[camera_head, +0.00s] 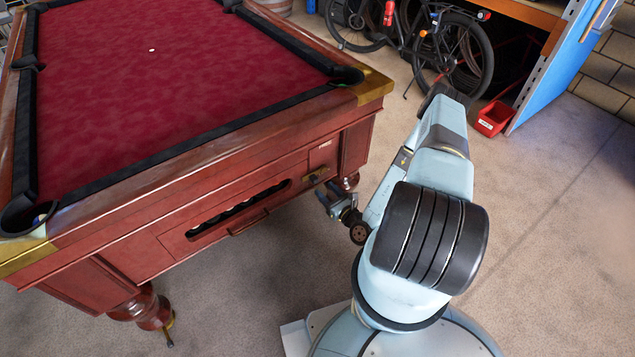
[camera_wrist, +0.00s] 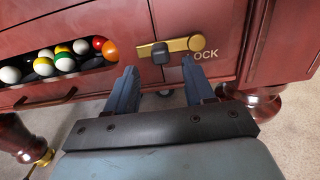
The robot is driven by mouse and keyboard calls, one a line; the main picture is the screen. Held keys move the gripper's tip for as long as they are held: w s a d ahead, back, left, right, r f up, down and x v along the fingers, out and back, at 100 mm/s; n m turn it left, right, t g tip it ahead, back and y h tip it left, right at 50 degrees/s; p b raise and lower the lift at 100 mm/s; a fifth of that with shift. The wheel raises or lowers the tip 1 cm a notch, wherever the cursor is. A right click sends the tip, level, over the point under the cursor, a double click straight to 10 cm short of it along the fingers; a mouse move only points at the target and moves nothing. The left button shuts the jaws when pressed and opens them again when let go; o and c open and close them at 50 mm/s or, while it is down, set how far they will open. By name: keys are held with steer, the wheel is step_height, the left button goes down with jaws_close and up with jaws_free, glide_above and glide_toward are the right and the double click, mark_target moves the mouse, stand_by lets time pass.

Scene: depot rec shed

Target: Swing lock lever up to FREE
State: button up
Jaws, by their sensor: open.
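The lock lever (camera_wrist: 178,45) is a brass bar on the red wooden side panel of the pool table, and it lies nearly level. A dark square knob (camera_wrist: 160,53) stands out from it, left of its rounded right end. In the head view the lever (camera_head: 317,175) is small, near the table's corner. My gripper (camera_wrist: 159,68) is open and empty, its two fingers below the lever with the knob between them in the picture. It also shows in the head view (camera_head: 328,198), close to the panel.
The pool table (camera_head: 170,230) has a ball slot left of the lever with several balls (camera_wrist: 62,62) and a handle (camera_wrist: 45,101) below. A turned table leg (camera_wrist: 262,103) stands right of my gripper. Bicycles (camera_head: 450,50) and a red bin (camera_head: 494,118) stand behind; floor at right is clear.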

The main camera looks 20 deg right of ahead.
mark_target(317, 181)
steer(key=shift+x, duration=3)
steer(key=shift+c, duration=0.3)
jaws_close()
